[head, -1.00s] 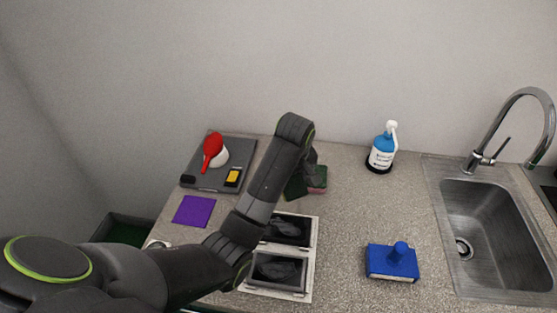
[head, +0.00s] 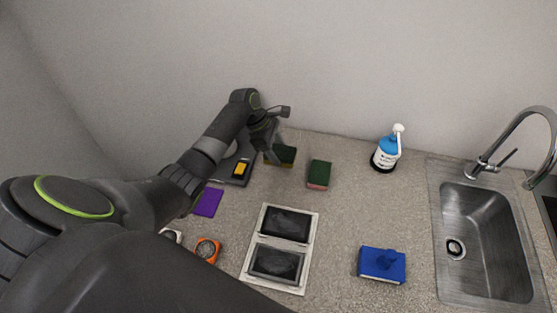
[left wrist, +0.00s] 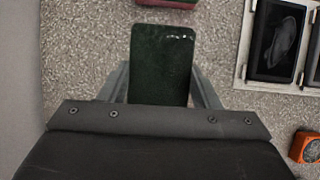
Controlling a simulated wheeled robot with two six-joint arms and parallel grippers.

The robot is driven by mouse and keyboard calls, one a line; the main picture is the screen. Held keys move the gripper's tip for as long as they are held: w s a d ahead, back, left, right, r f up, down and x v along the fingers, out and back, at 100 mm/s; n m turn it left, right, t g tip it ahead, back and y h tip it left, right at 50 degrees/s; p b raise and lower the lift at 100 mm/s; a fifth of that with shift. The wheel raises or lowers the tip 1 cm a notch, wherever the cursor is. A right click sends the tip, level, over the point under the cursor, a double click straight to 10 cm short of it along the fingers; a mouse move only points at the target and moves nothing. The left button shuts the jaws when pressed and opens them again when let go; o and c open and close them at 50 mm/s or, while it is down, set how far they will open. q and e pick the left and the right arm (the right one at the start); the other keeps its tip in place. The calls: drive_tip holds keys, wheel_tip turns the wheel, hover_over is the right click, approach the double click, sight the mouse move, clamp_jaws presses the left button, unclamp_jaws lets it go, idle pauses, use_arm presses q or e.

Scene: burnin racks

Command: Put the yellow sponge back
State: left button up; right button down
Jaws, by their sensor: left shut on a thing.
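The yellow sponge (head: 284,157) shows a dark green top and a yellowish side in the head view. My left gripper (head: 272,150) is shut on it, just right of the grey tray (head: 222,174). In the left wrist view, the sponge's dark green face (left wrist: 161,65) lies between the fingers of the left gripper (left wrist: 161,85). Whether it touches the counter is unclear. A second sponge (head: 319,175), green with a pink-red side, lies apart to its right; its edge also shows at the top of the left wrist view (left wrist: 167,3). My right gripper is out of view.
The tray, partly hidden by my arm, holds a small yellow-and-black item (head: 241,169). A purple cloth (head: 208,202), an orange item (head: 207,249) and a white-framed double case (head: 252,275) are nearer.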

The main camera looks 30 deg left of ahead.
use_arm(q)
drive_tip(key=shift+f, duration=2.95)
drive_tip(key=o, duration=1.3)
drive_tip(key=shift+r, duration=0.1)
drive_tip(key=v, duration=1.2)
drive_tip(key=shift+b, duration=0.4)
drive_tip(key=shift+d, duration=0.1)
